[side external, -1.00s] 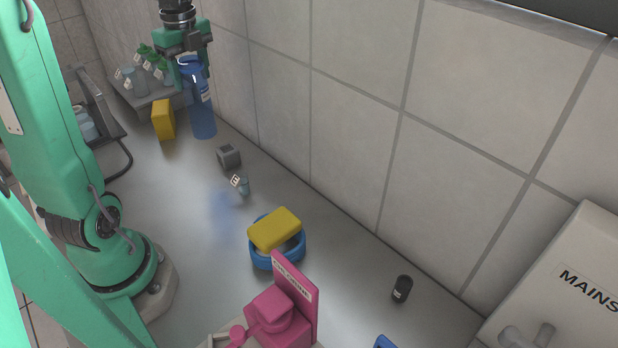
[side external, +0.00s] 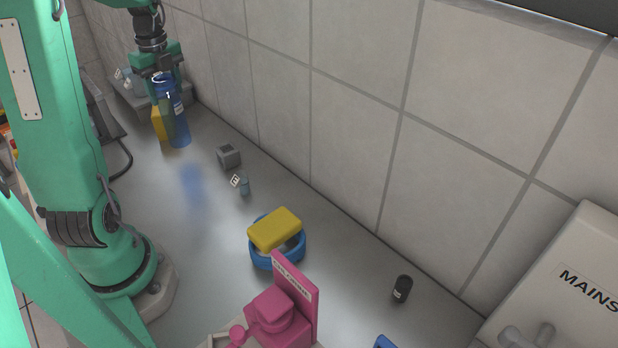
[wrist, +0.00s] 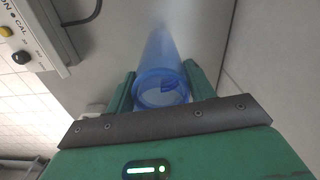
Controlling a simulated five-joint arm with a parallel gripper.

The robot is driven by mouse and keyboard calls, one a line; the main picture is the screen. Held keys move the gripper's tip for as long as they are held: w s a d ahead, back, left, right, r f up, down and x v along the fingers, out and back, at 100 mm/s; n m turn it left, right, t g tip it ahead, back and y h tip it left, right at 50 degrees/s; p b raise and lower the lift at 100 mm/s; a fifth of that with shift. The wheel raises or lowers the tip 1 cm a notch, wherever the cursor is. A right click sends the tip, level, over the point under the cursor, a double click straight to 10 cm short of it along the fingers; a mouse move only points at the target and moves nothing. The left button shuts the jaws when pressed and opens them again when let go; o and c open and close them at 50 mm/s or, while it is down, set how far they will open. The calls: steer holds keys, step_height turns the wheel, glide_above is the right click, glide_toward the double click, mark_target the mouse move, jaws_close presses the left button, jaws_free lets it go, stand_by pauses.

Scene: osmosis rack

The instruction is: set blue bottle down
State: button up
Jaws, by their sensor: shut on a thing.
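The blue bottle (side external: 179,128) is translucent and upright, with a white label, at the far left of the bench in the side view. My gripper (side external: 161,92) is shut on its upper part. The bottle's bottom is close to the bench, but I cannot tell whether it touches. In the wrist view the bottle (wrist: 160,85) sits between my gripper's two green fingers (wrist: 160,92), its round end facing the camera.
A yellow block (side external: 158,122) stands just left of the bottle. A rack (side external: 128,100) with small bottles is behind it. A grey block (side external: 229,156), a small vial (side external: 244,187) and a blue bowl (side external: 277,256) with a yellow sponge (side external: 274,229) lie nearer.

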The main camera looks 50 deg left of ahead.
steer(key=shift+s+a+f, duration=0.2)
steer(key=shift+a+f, duration=0.2)
steer(key=shift+a, duration=0.25)
steer(key=shift+f, duration=2.15)
steer(key=o, duration=1.2)
step_height(320, 180, up, 12)
steer(key=shift+r, duration=0.2)
steer(key=shift+d, duration=0.15)
